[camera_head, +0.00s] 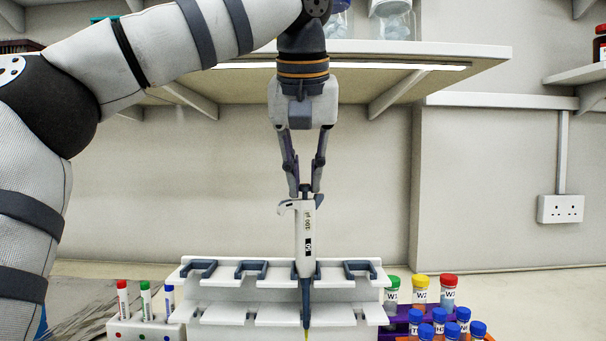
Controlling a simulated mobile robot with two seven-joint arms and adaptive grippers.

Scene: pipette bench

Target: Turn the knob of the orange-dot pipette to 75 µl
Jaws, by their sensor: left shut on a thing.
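A white pipette (304,232) stands upright in the third slot from the left of the white rack (225,282). Its label seems to read 100 µl, with a small dark display below. The display number is too small to read surely. No orange dot can be made out. My left gripper (305,188) points straight down from above, its fingers shut on the knob at the pipette's top. The fingers hide most of the knob. My right gripper is not in view.
The rack's other slots look empty. Capped tubes (447,290) stand in a purple holder at the right. A shelf (430,55) with jars hangs above, behind my left arm.

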